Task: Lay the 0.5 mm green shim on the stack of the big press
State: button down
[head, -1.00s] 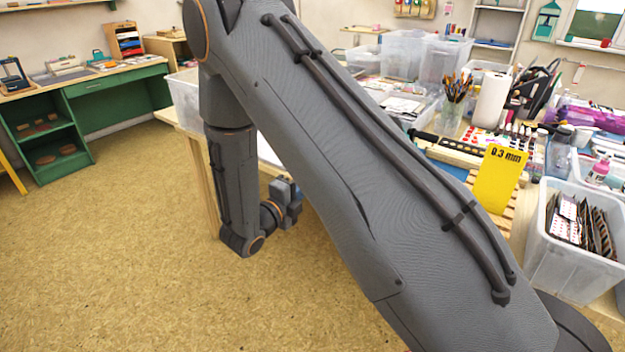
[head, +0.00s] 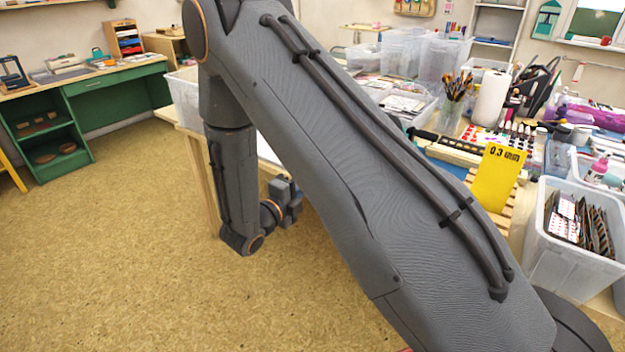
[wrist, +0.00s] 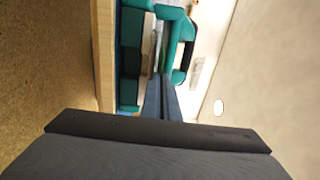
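My gripper's two dark blue-grey fingers (wrist: 163,97) show in the wrist view, close together. I cannot tell whether they hold anything. Just past their tips is a narrow grey and green strip; I cannot make out whether it is the green shim. A teal press-like frame (wrist: 181,48) with a black part stands beyond the fingertips, slightly right. The frames do not show whether it is the big press, and no stack can be made out.
A wooden table edge (wrist: 104,50) runs upright in the wrist view, with brown floor to its left. In the head view a yellow sheet marked 0.3 (head: 497,180) stands beside a clear bin of cards (head: 568,260). Open floor lies left, before a green bench (head: 115,84).

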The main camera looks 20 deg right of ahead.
jog(key=shift+f, duration=0.35)
dwell(0.4)
jog(key=c, duration=2)
grip_release()
jog(key=shift+s+a, duration=0.1)
jog(key=p+v, duration=0.1)
jog(key=v, duration=0.3)
jog(key=shift+s+a, duration=0.2)
jog(key=shift+a, duration=0.1)
jog(key=shift+a, duration=0.1)
